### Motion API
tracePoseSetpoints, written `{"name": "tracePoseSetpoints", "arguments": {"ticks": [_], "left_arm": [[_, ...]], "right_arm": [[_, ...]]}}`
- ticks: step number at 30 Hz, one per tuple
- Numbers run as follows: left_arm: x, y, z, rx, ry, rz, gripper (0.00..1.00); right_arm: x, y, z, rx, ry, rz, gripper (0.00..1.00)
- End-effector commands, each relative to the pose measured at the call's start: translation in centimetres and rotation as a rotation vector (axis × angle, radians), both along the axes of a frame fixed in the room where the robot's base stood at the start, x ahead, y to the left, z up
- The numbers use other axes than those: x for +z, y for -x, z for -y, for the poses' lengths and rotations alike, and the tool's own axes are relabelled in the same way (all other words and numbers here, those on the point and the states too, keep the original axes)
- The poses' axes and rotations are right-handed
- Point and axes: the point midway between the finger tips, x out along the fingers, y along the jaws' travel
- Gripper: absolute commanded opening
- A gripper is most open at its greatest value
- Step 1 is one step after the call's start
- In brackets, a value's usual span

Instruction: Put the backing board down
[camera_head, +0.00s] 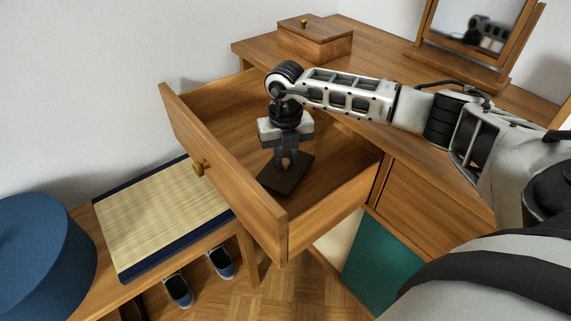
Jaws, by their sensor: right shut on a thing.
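The backing board (278,182) is a small, dark brown, flat rectangle, lying roughly level. My right gripper (287,162) points down and is shut on it, with the fingers at the board's upper part. Board and gripper are within the outline of an open wooden drawer (232,178), near its front corner. I cannot tell whether the board touches the drawer floor or hangs just above it. The gripper body hides part of the drawer behind it. My left gripper is not in view.
A wooden box (315,45) with a knob and a tilting mirror (482,22) stand on the dresser top (375,60). A tatami-topped bench (160,215), a blue round pouf (40,255) and dark blue shoes (221,262) are at left. The drawer's back left area is bare.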

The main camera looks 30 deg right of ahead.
Motion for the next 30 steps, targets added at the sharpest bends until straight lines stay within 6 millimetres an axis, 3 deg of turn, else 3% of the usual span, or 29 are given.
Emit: {"name": "tracePoseSetpoints", "arguments": {"ticks": [1, 4, 16, 17, 18, 19, 30], "left_arm": [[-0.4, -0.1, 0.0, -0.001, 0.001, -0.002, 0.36], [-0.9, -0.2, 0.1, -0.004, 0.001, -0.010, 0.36], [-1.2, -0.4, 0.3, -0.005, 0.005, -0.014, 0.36], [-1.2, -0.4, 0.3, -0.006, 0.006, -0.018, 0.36], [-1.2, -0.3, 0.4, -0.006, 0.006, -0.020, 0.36], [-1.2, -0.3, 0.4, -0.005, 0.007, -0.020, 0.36], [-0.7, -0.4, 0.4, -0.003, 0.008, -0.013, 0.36]], "right_arm": [[-1.2, 0.1, 0.0, 0.000, 0.001, -0.004, 0.00], [-2.4, 0.1, 0.0, 0.000, 0.001, -0.003, 0.00], [-3.0, 0.0, 0.0, 0.001, 0.001, 0.000, 0.00], [-2.9, 0.0, 0.0, 0.001, 0.001, 0.000, 0.24], [-2.9, 0.0, 0.0, 0.001, 0.001, 0.000, 0.35], [-2.9, 0.0, 0.0, 0.001, 0.001, 0.000, 0.40], [-2.1, 0.0, 0.0, 0.001, 0.001, 0.000, 0.40]]}}
